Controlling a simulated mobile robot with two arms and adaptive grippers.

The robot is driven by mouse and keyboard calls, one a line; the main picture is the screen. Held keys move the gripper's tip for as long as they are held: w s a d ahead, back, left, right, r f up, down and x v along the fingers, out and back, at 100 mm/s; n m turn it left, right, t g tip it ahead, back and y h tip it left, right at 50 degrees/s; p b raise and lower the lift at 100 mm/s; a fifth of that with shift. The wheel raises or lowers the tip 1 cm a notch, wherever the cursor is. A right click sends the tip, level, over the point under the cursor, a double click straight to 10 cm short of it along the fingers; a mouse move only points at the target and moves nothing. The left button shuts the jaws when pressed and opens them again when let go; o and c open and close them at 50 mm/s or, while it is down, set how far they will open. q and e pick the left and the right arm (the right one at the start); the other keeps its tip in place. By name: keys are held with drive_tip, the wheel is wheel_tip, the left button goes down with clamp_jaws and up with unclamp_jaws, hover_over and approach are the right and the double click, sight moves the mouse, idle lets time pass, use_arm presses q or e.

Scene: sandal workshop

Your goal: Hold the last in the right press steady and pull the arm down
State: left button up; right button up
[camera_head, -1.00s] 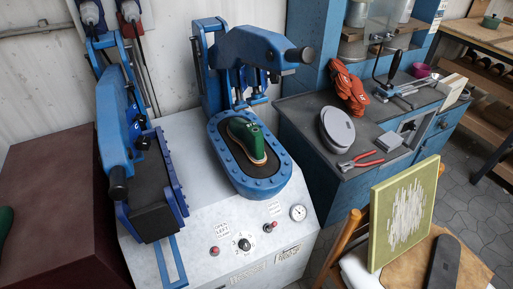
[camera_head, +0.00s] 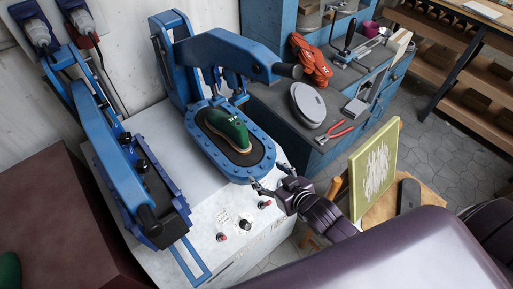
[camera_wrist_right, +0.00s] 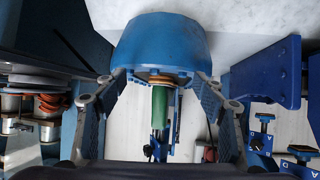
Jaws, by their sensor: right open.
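The green last (camera_head: 229,129) lies on the dark pad of the right press (camera_head: 190,120), inside its blue bolted rim. The right press arm (camera_head: 235,50) is raised over the pad, and its black handle (camera_head: 287,71) points right. My right gripper (camera_head: 270,181) is open and empty at the front edge of the press bed, short of the last. In the wrist view the open fingers (camera_wrist_right: 155,84) frame a green part of the last (camera_wrist_right: 160,107) below a large blue press part (camera_wrist_right: 160,42). Whether they touch anything is unclear. My left gripper is out of view.
The left press (camera_head: 118,160) stands close on the left. Knobs (camera_head: 245,224) sit on the front panel below my gripper. A bench at right holds a grey oval piece (camera_head: 308,104), red pliers (camera_head: 334,132) and orange gloves (camera_head: 310,58). A framed screen (camera_head: 374,172) stands front right.

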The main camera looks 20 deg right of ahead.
sight(246, 142)
drive_tip(key=w+r+t+y, duration=0.1)
drive_tip(key=w+r, duration=0.1)
drive_tip(key=w+r+n+t+y, duration=0.1)
drive_tip(key=w+r, duration=0.1)
drive_tip(key=shift+a+t, duration=0.1)
drive_tip(key=shift+t, duration=0.3)
drive_tip(key=shift+w+r+y, duration=0.2)
drive_tip(key=shift+r+y, duration=0.1)
drive_tip(key=shift+y, duration=0.2)
drive_tip(key=b+x, duration=0.2)
drive_tip(key=x, duration=0.2)
drive_tip(key=shift+b+x, duration=0.75)
drive_tip(key=shift+x, duration=0.25)
drive_tip(key=shift+s, duration=0.1)
